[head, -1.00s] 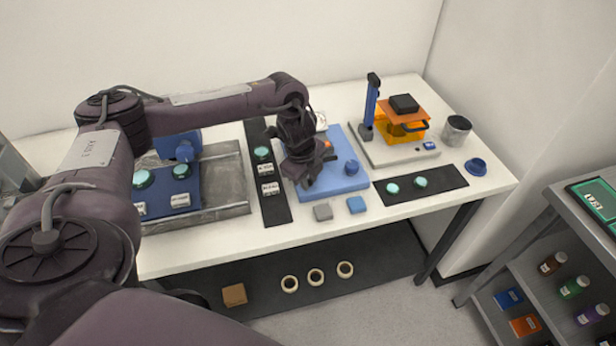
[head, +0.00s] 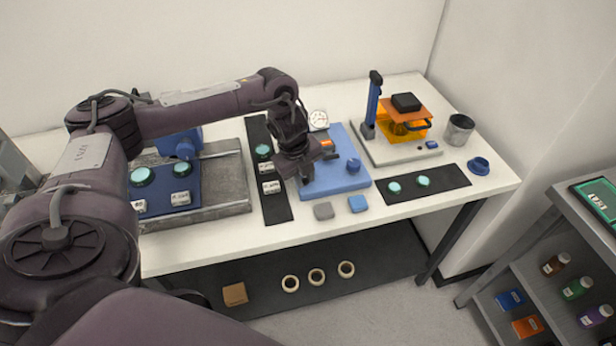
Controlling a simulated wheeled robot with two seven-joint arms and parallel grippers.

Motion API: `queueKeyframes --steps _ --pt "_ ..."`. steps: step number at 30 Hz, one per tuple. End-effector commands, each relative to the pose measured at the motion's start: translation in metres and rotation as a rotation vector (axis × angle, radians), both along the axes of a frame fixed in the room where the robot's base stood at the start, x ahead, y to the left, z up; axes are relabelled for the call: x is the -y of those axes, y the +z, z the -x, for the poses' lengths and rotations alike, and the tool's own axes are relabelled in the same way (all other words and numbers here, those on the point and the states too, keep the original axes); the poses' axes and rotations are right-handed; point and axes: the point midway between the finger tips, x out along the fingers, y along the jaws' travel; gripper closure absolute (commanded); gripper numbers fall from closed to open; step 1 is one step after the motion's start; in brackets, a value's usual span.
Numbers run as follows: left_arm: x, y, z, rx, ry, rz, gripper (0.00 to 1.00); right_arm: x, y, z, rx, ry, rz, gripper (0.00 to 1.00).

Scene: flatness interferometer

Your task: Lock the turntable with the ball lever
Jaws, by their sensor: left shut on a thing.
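A blue base plate (head: 345,183) lies on the white table, with a blue knob (head: 353,166) on its right and a round white dial (head: 319,120) at its back. My left gripper (head: 318,172) is low over the left part of this plate, pointing down. Its jaws are closed on a small part that the hand mostly hides, seemingly the ball lever. The turntable is not clearly visible behind the hand. A small orange patch (head: 327,143) shows beside the wrist. My right gripper is out of view.
A black strip (head: 279,207) with a green disc and labels lies left of the plate. A grey block (head: 323,211) and a blue block (head: 357,203) sit in front. An orange stand (head: 402,122) and a dark mat (head: 449,179) are to the right.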

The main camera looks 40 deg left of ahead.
Motion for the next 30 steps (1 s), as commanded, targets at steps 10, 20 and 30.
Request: queueKeyframes --steps 10,20,30 --pt "-0.021 -0.002 0.006 0.000 -0.321 -0.004 1.00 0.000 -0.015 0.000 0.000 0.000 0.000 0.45" --pt "-0.037 0.000 0.006 0.000 -0.619 -0.003 1.00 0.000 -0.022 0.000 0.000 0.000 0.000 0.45" --pt "-0.048 0.003 0.003 0.002 -0.832 -0.005 1.00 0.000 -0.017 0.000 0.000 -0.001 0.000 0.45"
